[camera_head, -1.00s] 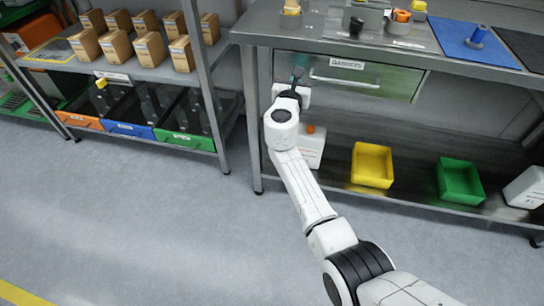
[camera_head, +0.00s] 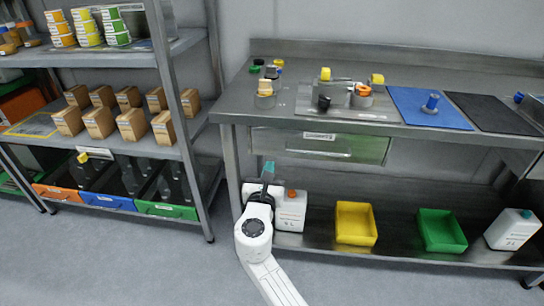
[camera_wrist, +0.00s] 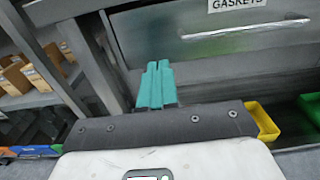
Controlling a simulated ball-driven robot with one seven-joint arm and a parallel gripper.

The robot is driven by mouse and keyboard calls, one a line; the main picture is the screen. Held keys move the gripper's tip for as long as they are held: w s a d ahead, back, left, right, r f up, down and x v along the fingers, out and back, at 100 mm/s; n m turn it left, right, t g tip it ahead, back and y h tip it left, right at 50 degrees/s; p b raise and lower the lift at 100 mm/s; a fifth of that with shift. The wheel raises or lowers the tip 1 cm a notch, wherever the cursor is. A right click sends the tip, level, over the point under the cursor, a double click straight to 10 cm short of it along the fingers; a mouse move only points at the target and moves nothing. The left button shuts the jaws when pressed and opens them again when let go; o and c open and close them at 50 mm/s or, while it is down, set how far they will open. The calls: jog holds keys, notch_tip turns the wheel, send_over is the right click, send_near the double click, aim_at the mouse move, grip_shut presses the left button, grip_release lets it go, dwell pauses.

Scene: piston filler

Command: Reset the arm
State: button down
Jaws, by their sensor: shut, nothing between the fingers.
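My gripper (camera_head: 268,168) has teal fingers and is shut and empty. In the head view it is below the bench top, in front of the drawer (camera_head: 318,144) and left of the white jug with an orange cap (camera_head: 291,210). The wrist view shows the teal fingers (camera_wrist: 156,86) pressed together, pointing towards the closed drawer front labelled GASKETS (camera_wrist: 190,40). My white arm runs down to the bottom edge of the head view.
A steel bench (camera_head: 235,100) holds fittings and a blue mat (camera_head: 430,108). Its lower shelf carries a yellow bin (camera_head: 355,223), a green bin (camera_head: 441,230) and another jug (camera_head: 511,229). A rack (camera_head: 187,130) with cartons stands left. Grey floor (camera_head: 120,255) is open in front.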

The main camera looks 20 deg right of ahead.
jog(key=s+d+f+m+g, duration=0.4)
jog(key=s+d+f+m, duration=0.2)
jog(key=s+m, duration=0.3)
jog(key=s+d+f+m+g, duration=0.45)
jog(key=s+d+m, duration=0.2)
jog(key=s, duration=0.35)
jog(key=s+f+m+g+y, duration=0.2)
jog(key=s+f+m, duration=0.25)
jog(key=s, duration=0.35)
jog(key=s+f+m+g+y, duration=0.25)
jog(key=s+m, duration=0.35)
jog(key=s, duration=0.3)
jog(key=s+a+f+m+g+y, duration=0.1)
jog(key=s+a+m+y, duration=0.35)
jog(key=s, duration=0.45)
notch_tip(320, 180, up, 19)
jog(key=a+p, duration=0.1)
jog(key=p, duration=1.8)
jog(key=shift+s+a+g, duration=0.25)
jog(key=shift+g, duration=0.05)
